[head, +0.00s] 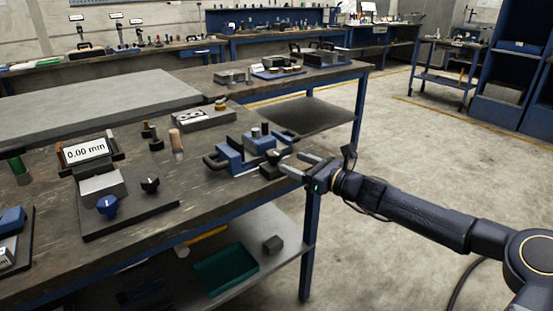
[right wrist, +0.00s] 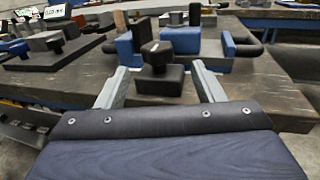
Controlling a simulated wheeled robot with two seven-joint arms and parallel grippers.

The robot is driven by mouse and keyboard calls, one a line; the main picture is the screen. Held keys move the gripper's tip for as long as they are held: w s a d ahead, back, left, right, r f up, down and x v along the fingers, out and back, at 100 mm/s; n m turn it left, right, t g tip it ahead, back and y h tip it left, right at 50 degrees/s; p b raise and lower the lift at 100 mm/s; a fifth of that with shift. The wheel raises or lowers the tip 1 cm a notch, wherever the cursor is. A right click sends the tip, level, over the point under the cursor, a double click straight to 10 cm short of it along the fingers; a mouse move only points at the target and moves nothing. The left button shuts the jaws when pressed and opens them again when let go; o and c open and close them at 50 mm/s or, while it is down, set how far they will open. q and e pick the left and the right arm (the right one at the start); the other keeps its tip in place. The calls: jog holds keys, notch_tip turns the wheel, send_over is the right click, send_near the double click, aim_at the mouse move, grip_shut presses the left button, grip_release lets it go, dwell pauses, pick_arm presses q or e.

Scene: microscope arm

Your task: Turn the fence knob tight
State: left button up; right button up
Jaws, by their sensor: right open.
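A blue fixture (head: 232,158) with dark handles sits near the right end of the workbench. A black knob on a dark block (head: 271,158) stands at its right front; I take it as the fence knob. My right gripper (head: 291,161) is open and empty just right of it, fingers pointing at it. In the right wrist view the knob (right wrist: 157,54) lies straight ahead between the open fingers (right wrist: 160,70). The knob appears beyond the fingertips; I cannot tell the exact gap. My left gripper is not in view.
A device with a 0.00 mm display (head: 86,151), a blue knob (head: 107,206) and a black knob (head: 150,186) stands left on the workbench (head: 190,220). Wooden and black pegs stand behind. Open floor (head: 430,150) lies to the right.

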aim_at(280, 157)
jog(key=x, duration=0.7)
jog(key=shift+w+a, duration=0.1)
jog(key=shift+a, duration=0.2)
